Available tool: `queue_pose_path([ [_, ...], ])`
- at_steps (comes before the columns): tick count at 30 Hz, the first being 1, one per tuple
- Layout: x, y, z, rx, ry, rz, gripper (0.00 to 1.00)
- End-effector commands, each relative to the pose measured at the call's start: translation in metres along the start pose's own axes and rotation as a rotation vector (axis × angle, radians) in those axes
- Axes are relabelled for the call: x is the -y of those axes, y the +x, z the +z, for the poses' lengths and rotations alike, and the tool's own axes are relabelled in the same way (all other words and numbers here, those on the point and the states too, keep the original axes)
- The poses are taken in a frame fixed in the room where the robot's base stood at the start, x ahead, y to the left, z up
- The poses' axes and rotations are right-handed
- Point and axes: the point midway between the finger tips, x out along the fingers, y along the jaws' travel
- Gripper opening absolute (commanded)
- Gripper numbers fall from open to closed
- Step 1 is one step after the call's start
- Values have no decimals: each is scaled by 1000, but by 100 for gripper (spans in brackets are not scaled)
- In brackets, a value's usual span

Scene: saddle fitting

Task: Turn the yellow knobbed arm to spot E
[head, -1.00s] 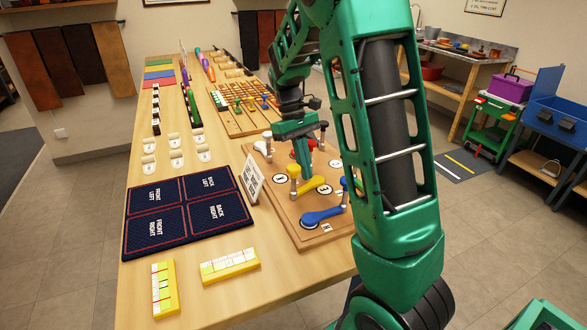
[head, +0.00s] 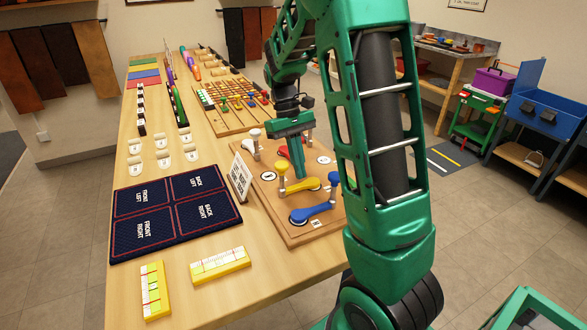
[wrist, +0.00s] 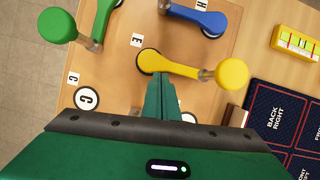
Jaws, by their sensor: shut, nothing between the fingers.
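The yellow knobbed arm (head: 305,185) lies on the wooden board (head: 272,205), its round yellow knob (head: 282,168) on an upright post at its left end. In the wrist view the yellow arm (wrist: 178,67) runs from its pivot, left, to the knob (wrist: 232,73) at right. A label E (wrist: 136,40) sits beside the pivot end. My gripper (wrist: 160,76) is shut and empty, its tips close to the yellow arm near the pivot; I cannot tell whether they touch. In the head view my gripper (head: 299,172) points down behind the yellow arm.
A blue arm (wrist: 198,15) lies beyond the yellow one, and a green-knobbed arm (wrist: 60,25) stands left in the wrist view. A round spot C (wrist: 87,98) is near my gripper. A white sign (head: 241,177) and dark mat (head: 176,213) are left of the board.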

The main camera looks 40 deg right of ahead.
Motion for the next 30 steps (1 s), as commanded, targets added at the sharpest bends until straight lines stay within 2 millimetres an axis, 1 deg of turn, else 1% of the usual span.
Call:
queue_pose_path([
  [5,0,-4,0,-1,0,0,0],
  [8,0,-14,-1,-2,-1,1,0],
  [11,0,-30,-2,-4,-1,0,0],
  [18,0,-75,-3,-2,0,0,0],
  [21,0,-90,-3,-2,0,0,0],
  [25,0,-102,-4,-1,0,0,0],
  [30,0,-108,-3,2,0,-1,0],
])
